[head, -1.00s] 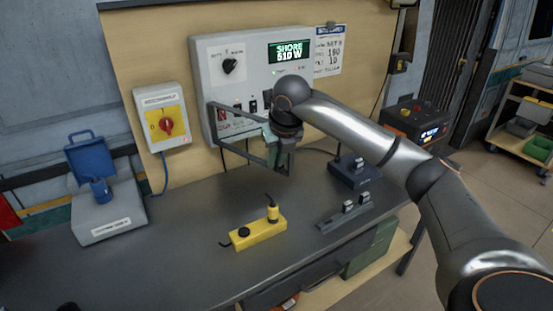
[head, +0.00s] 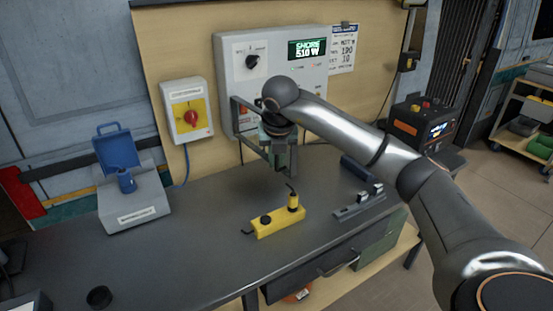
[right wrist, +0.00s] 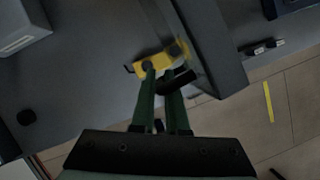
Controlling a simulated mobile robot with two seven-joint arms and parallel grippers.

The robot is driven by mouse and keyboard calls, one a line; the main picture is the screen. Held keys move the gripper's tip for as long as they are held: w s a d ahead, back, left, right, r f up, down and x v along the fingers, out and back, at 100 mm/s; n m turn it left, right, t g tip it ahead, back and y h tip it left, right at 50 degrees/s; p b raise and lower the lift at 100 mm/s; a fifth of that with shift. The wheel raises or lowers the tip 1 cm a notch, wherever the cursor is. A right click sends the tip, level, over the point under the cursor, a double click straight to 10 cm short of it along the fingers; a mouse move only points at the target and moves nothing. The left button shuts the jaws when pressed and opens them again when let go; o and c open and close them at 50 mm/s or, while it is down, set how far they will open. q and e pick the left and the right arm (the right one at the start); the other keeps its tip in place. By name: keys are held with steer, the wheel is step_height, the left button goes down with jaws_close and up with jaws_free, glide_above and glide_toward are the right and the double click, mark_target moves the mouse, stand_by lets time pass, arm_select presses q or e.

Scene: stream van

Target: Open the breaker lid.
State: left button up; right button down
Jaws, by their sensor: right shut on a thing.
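The breaker lid (head: 248,144) is a dark, frame-like flap on the lower left of the grey power panel (head: 228,70). It stands swung out from the panel front, with its free edge toward me. My right gripper (head: 281,160) is at that free edge and shut on the lid's handle. In the right wrist view my right gripper (right wrist: 164,80) shows its green fingers closing around a dark handle (right wrist: 178,84) beside the grey lid (right wrist: 207,45). My arm hides part of the panel and the breakers. My left gripper is not in view.
On the bench (head: 215,255) below stand a yellow box (head: 270,225), a grey switch strip (head: 357,203) and a grey box with a raised blue lid (head: 133,204). A red-yellow isolator (head: 188,112) hangs left of the panel. The bench's left middle is clear.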

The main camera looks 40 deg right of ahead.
stand_by(0.3)
steer(key=c, duration=0.9)
jaws_free()
steer(key=shift+r, duration=0.1)
steer(key=shift+v, duration=6.25)
